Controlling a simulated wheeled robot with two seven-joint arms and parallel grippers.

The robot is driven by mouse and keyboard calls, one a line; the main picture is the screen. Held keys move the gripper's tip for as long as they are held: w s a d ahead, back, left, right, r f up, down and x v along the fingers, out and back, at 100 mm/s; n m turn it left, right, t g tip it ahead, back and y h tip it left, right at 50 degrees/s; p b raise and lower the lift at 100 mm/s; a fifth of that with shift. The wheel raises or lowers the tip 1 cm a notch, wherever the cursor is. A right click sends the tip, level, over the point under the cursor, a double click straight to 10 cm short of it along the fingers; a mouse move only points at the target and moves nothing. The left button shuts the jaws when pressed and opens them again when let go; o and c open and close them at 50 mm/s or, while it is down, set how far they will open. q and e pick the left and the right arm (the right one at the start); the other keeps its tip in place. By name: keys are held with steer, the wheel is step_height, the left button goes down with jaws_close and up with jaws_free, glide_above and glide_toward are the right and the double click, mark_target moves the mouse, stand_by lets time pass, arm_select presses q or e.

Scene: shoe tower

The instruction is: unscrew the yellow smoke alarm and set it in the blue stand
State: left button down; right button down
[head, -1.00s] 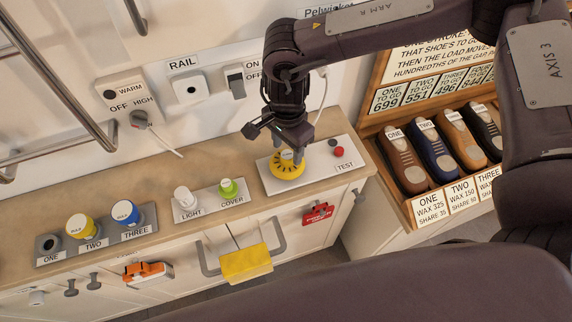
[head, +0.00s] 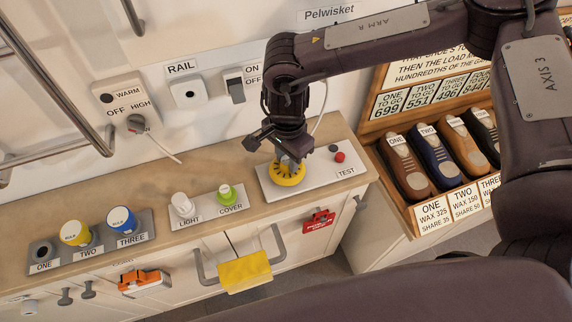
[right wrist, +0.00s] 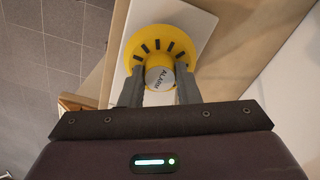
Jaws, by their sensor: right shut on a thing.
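The yellow smoke alarm (head: 287,175) is a round disc with dark slots, over the left part of a white plate marked TEST (head: 318,180) on the counter. My right gripper (head: 290,162) comes down on it from above. In the right wrist view my right gripper (right wrist: 160,90) has its two fingers shut on the alarm's round hub, labelled ALARM; the yellow rim (right wrist: 150,42) shows beyond. Whether the alarm still touches the plate cannot be told. I cannot make out a blue stand. My left gripper is not in view.
A grey holder (head: 63,262) with yellow and blue bulb pieces stands at the left. A light-and-cover plate (head: 203,208) is in the middle. A shoe rack (head: 400,215) stands at the right. A yellow cloth (head: 244,271) hangs from a handle below. Rails are at upper left.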

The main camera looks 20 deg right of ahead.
steer(key=n+b, duration=0.1)
steer(key=n, duration=0.2)
steer(key=shift+n, duration=1.5)
steer(key=shift+r+p, duration=0.3)
steer(key=shift+r, duration=0.35)
steer(key=shift+r+p, duration=0.8)
steer(key=shift+r, duration=0.3)
steer(key=shift+s+f+b, duration=0.1)
steer(key=shift+f+b, duration=1.35)
steer(key=shift+f, duration=0.45)
steer(key=c, duration=1)
jaws_free()
